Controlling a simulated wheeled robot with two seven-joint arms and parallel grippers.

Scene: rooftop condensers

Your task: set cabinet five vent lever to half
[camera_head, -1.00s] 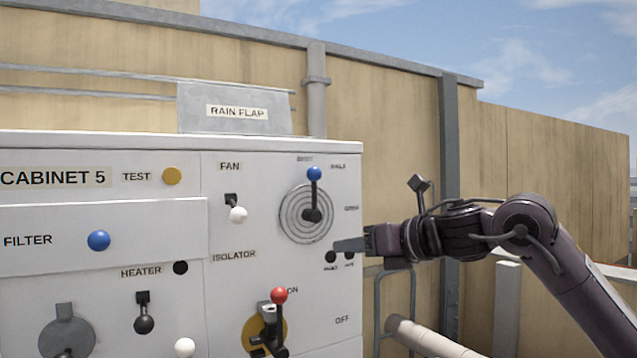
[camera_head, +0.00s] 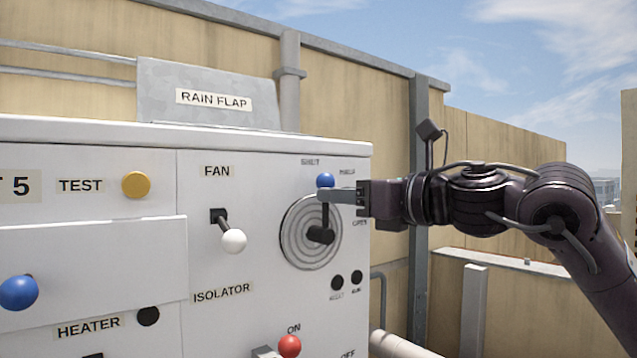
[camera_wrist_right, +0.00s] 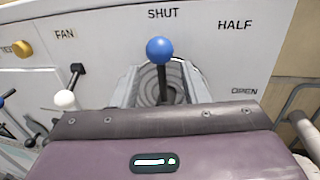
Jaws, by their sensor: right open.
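The vent lever has a blue ball knob (camera_head: 325,181) on a black arm, over a round ringed vent plate (camera_head: 296,232) on the white cabinet (camera_head: 250,262). The lever points up, towards the SHUT label (camera_head: 310,162); the HALF label (camera_head: 347,172) is up and to the right. My right gripper (camera_head: 328,196) is at the lever, just below the knob. In the right wrist view the knob (camera_wrist_right: 160,50) stands between the two open fingers (camera_wrist_right: 160,88). I cannot tell whether a finger touches the lever. My left gripper is not in view.
The fan lever with a white knob (camera_head: 233,240) is left of the vent. The red isolator knob (camera_head: 289,346) is below. Two small black buttons (camera_head: 346,281) sit under the vent plate. The rain flap (camera_head: 210,95) stands on top.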

